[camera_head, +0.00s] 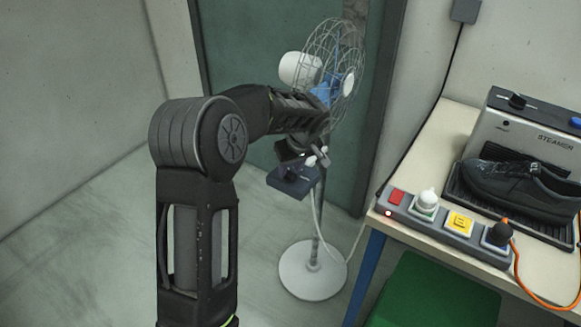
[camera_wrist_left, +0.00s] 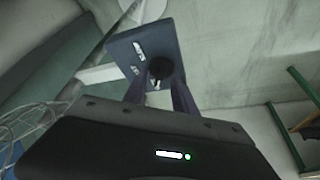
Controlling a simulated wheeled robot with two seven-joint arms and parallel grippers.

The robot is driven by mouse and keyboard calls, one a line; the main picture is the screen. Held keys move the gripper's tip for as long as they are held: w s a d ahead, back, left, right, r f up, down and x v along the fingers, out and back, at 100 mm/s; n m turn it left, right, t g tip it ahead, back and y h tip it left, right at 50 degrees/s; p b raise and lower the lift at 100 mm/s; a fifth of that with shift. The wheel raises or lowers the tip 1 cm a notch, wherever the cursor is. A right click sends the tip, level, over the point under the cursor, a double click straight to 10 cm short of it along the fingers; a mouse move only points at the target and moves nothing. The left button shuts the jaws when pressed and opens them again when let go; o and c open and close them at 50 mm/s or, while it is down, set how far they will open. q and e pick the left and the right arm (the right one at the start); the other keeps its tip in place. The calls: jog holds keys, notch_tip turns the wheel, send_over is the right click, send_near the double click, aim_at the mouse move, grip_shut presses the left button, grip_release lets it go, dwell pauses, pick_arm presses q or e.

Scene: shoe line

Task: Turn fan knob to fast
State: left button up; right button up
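The desk fan (camera_head: 335,75) stands on a thin pole with a round white base. Its dark blue control box (camera_head: 292,182) is fixed to the pole at mid height. In the left wrist view the box (camera_wrist_left: 125,48) carries white markings and a round black knob (camera_wrist_left: 160,68). My left gripper (camera_head: 298,158) is close above the box in the head view. In the wrist view its two fingers (camera_wrist_left: 160,88) are apart, one on each side of the knob. I cannot tell whether they touch it. The knob's exact setting is unclear. My right gripper is not in view.
At right a table (camera_head: 450,120) holds a steamer (camera_head: 530,130), a black shoe (camera_head: 520,188) and a power strip (camera_head: 445,222) with plugs and cables. A green bin (camera_head: 435,295) is below it. A white cable hangs beside the fan pole. The floor at left is clear.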

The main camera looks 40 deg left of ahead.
pick_arm(q)
jog(key=shift+w+a+f, duration=0.1)
jog(key=shift+f, duration=0.25)
jog(key=shift+c, duration=0.4)
grip_shut()
